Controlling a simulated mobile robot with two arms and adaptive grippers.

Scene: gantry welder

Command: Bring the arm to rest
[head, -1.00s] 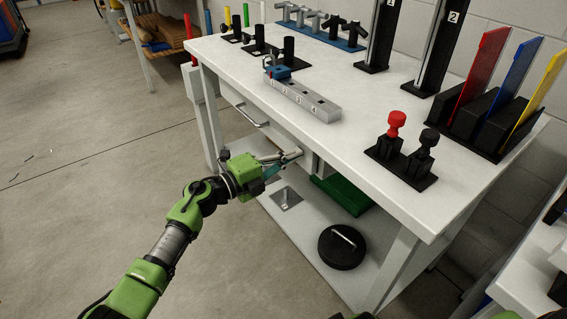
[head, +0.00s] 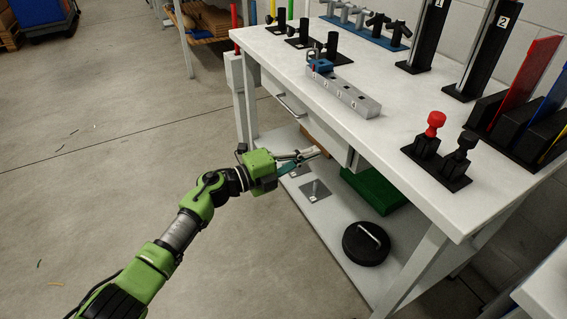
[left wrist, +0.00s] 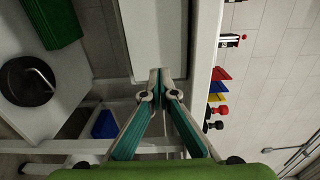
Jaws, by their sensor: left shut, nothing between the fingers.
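My left gripper (head: 316,153) is shut and empty, in front of the white workbench (head: 390,150) and below its tabletop edge. Its green arm reaches in from the lower left of the head view. In the left wrist view the fingers of the left gripper (left wrist: 160,76) meet at the tips with nothing between them. A pale bench surface lies just beyond the tips; I cannot tell whether they touch it. My right gripper is not in view.
A drawer handle (head: 291,106) sits on the bench front. A black round lidded thing (head: 366,243) and a green block (head: 374,190) are on the lower shelf. A grey numbered block (head: 350,98) and red knob (head: 435,123) stand on top.

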